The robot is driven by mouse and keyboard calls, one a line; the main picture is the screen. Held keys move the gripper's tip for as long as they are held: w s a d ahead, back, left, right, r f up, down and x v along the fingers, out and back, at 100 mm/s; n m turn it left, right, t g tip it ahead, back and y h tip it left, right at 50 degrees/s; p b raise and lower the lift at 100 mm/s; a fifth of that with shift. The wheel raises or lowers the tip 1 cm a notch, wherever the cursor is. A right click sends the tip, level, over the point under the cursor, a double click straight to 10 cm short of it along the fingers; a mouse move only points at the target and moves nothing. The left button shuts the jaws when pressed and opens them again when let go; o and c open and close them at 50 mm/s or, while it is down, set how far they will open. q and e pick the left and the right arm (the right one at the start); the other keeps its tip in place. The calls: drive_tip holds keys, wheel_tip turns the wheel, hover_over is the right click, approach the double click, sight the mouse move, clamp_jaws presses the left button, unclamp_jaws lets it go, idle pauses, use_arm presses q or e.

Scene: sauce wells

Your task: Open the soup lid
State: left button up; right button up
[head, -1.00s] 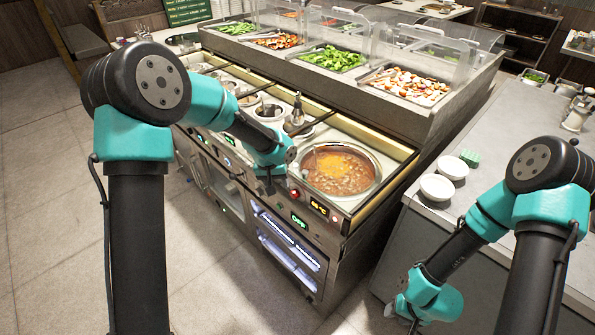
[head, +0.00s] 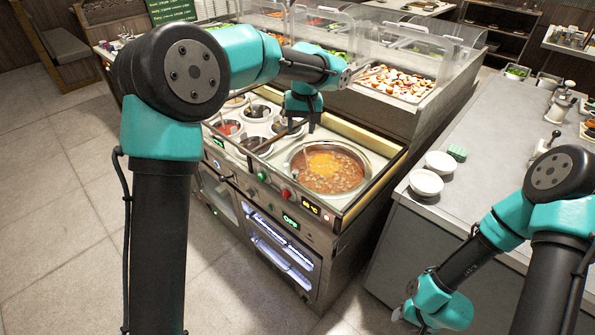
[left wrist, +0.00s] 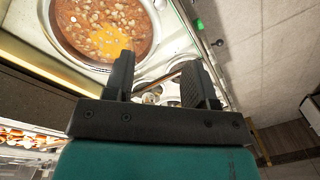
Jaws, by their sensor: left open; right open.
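The soup pot (head: 327,168) is a wide round well in the counter, filled with brown-orange soup and uncovered in the head view. It also shows at the top left of the left wrist view (left wrist: 100,28). I cannot make out a lid in any view. My left gripper (head: 301,124) is open and empty above the counter, just behind and left of the pot. Its two fingers (left wrist: 160,80) stand apart in the left wrist view, beside the pot's rim. My right gripper (head: 402,312) is low at the front right, by the side counter; its fingers are barely visible.
Several small sauce wells (head: 257,112) with ladles lie left of the pot. A glass-fronted food bar (head: 400,80) stands behind. White bowls (head: 426,182) and a green sponge (head: 457,152) sit on the right counter, which has clear room.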

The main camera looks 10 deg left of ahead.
sight(296, 171)
use_arm(q)
drive_tip(key=f, duration=0.5)
drive_tip(key=a+f, duration=0.1)
drive_tip(key=f, duration=1.1)
drive_tip(key=shift+s+a+f, duration=0.2)
drive_tip(key=shift+a, duration=0.05)
clamp_jaws()
